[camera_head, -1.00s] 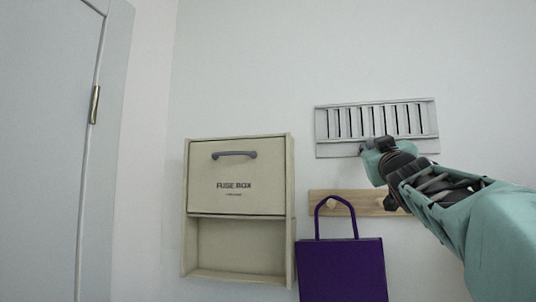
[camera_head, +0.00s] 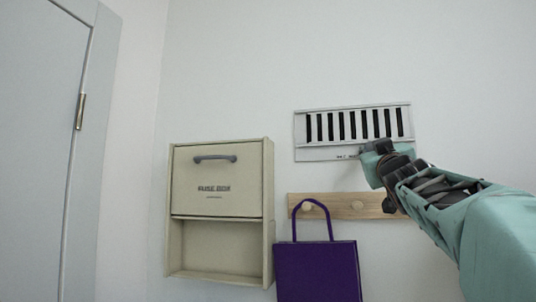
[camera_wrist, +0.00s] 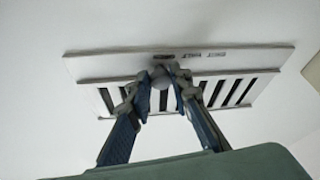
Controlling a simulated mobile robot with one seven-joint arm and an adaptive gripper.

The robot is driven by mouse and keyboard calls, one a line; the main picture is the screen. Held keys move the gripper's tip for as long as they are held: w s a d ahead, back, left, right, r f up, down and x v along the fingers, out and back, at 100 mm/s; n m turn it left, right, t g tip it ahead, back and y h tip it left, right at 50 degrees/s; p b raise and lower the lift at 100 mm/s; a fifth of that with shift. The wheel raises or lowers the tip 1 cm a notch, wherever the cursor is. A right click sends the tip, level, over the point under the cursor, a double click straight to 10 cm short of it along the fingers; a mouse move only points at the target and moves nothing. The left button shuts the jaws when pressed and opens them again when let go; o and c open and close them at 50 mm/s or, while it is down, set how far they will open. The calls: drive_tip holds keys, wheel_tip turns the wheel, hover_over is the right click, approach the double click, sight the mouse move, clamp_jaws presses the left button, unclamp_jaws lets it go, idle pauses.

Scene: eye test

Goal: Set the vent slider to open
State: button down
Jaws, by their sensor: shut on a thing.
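The white vent (camera_head: 318,154) is on the wall in the head view, with a row of dark upright slots (camera_head: 353,125). It also fills the upper middle of the wrist view (camera_wrist: 100,68), with small lettering along one edge, too blurred to read surely. A grey rounded knob (camera_wrist: 160,80) sits at the slotted panel's edge. My gripper (camera_head: 367,152) is at the vent's lower edge, right of its middle. In the wrist view my gripper (camera_wrist: 163,77) has its two fingers shut on the knob. My gripper hides part of the vent's lower edge in the head view.
Below the vent is a wooden peg rail (camera_head: 335,207) with a purple bag (camera_head: 318,270) hanging from it. A cream fuse box (camera_head: 215,190) with a grey handle is to the left. A pale door (camera_head: 45,150) stands at the far left. The wall above the vent is bare.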

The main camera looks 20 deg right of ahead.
drive_tip(key=shift+s+d, duration=0.15)
drive_tip(key=c, duration=1.7)
unclamp_jaws()
drive_tip(key=shift+s+d, duration=0.1)
drive_tip(key=shift+d, duration=0.05)
drive_tip(key=shift+c, duration=0.2)
drive_tip(key=shift+w+a, duration=0.2)
drive_tip(key=shift+a, duration=0.05)
